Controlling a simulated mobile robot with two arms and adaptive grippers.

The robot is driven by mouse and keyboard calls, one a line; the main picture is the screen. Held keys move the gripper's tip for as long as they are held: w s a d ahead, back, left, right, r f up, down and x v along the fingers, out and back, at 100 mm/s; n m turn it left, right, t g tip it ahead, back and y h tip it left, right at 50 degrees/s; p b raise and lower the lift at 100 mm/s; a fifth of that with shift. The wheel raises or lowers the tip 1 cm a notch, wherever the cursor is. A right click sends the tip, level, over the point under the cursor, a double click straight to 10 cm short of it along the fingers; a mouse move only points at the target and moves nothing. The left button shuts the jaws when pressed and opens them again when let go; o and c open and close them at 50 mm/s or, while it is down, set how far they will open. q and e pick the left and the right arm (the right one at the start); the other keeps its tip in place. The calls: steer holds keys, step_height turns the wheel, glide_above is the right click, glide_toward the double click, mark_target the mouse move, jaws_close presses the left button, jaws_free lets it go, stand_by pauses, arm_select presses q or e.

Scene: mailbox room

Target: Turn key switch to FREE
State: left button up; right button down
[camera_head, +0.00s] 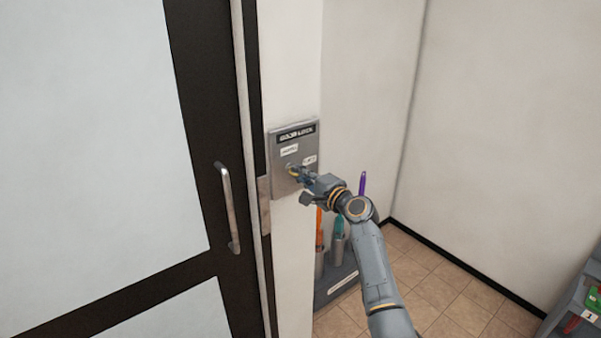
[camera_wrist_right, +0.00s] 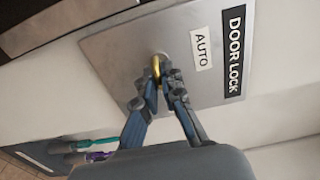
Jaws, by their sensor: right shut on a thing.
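The grey door lock panel (camera_head: 281,148) is on the white wall right of the door. In the head view it has a "DOOR LOCK" heading and smaller labels that I cannot read well. The panel (camera_wrist_right: 120,62) also shows in the right wrist view, where one label (camera_wrist_right: 201,50) reads AUTO. A gold key (camera_wrist_right: 156,66) sits in the panel's switch. My right gripper (camera_head: 294,170) is at the panel, its fingertips (camera_wrist_right: 163,80) closed around the key. The fingers hide part of the key, and other labels are out of the wrist view. My left gripper is not in view.
A dark-framed door with a metal handle (camera_head: 229,207) is left of the panel. Below my right arm stands a grey rack (camera_head: 331,290) with orange, teal and purple items. A grey unit (camera_head: 577,301) is at the lower right. The tiled floor between is clear.

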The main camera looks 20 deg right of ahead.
stand_by(0.5)
steer(key=c, duration=1.5)
jaws_free()
steer(key=v, duration=1.2)
steer(key=shift+f, duration=0.1)
